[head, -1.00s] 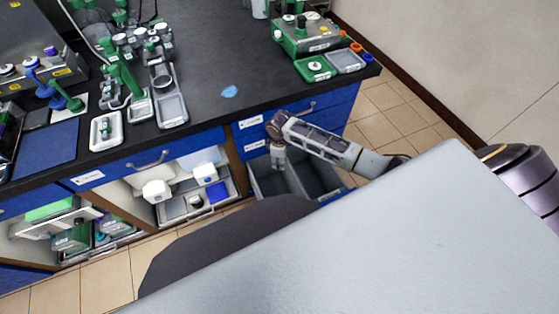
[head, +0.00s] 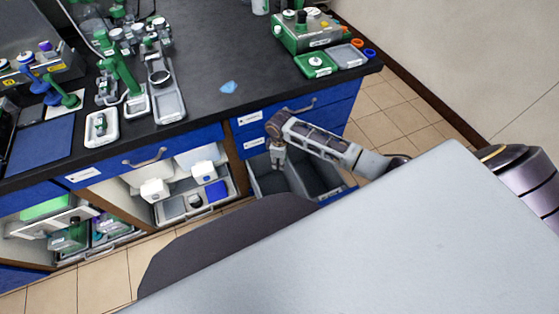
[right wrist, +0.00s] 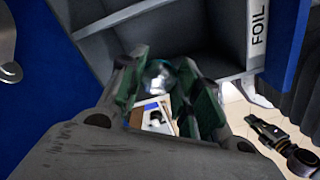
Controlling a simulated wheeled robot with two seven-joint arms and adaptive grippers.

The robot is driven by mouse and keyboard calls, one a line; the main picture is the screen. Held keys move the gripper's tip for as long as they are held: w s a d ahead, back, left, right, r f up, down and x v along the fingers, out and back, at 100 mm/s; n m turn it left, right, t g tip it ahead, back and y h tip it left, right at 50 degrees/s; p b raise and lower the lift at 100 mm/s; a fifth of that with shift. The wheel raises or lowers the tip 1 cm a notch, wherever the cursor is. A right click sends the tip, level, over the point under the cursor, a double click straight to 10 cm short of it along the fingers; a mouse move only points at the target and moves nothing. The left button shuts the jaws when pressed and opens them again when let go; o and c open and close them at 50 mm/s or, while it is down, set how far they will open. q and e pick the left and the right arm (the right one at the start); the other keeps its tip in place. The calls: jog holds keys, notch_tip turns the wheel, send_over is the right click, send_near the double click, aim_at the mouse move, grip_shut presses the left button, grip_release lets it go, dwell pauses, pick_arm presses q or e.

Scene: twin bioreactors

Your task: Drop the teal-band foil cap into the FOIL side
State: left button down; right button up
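My right gripper (head: 277,163) points down over the left compartment of the open two-part grey bin (head: 291,178). In the right wrist view its green-padded fingers (right wrist: 163,72) are spread apart. A small, shiny, blurred round thing with a teal tint, likely the foil cap (right wrist: 158,78), shows between the fingertips; I cannot tell whether it touches them or is below them. The FOIL label (right wrist: 260,25) is on a grey wall at the upper right of that view. The cap is too small to see in the head view.
The blue drawer fronts (head: 250,143) and the black bench (head: 225,60) stand just behind the bin. A teal-blue patch (head: 229,87) lies on the bench. An open cabinet with a tray (head: 195,200) is to the left. Tiled floor (head: 400,120) is clear on the right.

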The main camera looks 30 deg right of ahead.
jog(key=o, duration=0.5)
jog(key=shift+o, duration=0.2)
jog(key=shift+r, duration=0.1)
notch_tip(320, 180, up, 12)
dwell(0.6)
dwell(0.8)
